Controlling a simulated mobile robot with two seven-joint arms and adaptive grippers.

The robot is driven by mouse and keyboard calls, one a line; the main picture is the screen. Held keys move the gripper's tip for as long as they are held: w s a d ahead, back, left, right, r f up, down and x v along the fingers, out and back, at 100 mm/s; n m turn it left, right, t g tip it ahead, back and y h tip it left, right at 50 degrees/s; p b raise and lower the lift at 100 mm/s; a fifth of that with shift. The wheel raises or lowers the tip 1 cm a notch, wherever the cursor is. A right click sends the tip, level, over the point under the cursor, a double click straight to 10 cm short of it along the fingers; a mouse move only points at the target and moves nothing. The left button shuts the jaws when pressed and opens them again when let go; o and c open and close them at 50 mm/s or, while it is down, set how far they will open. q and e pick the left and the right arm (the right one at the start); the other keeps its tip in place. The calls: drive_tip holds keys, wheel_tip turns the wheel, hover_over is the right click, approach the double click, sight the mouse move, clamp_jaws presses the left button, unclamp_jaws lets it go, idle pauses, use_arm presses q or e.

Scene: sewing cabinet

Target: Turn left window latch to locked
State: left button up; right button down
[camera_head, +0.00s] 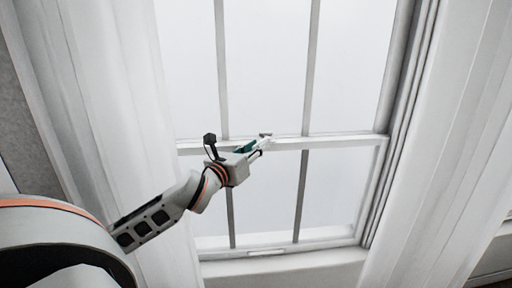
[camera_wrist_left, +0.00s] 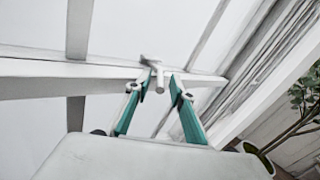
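The window latch (camera_head: 265,134) is a small grey fitting on the white middle rail of the window. It also shows in the left wrist view (camera_wrist_left: 150,62), with a short pale lever (camera_wrist_left: 160,80) pointing towards me. My left gripper (camera_head: 262,145) is right at the latch, just in front of the rail. In the left wrist view its two teal fingers (camera_wrist_left: 158,84) are apart, with the lever seen between the pale fingertips. I cannot tell whether either fingertip touches it. My right gripper is not in view.
The window rail (camera_head: 340,141) runs across behind the gripper, with glass above and below. White curtains hang at left (camera_head: 110,90) and right (camera_head: 440,150). A window sill (camera_head: 285,270) lies below. A green plant (camera_wrist_left: 305,92) shows at right in the wrist view.

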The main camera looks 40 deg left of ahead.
use_arm(q)
drive_tip(key=shift+s+f, duration=0.1)
drive_tip(key=shift+s, duration=0.25)
drive_tip(key=s+d, duration=0.1)
drive_tip(key=s, duration=0.6)
drive_tip(key=shift+s, duration=0.15)
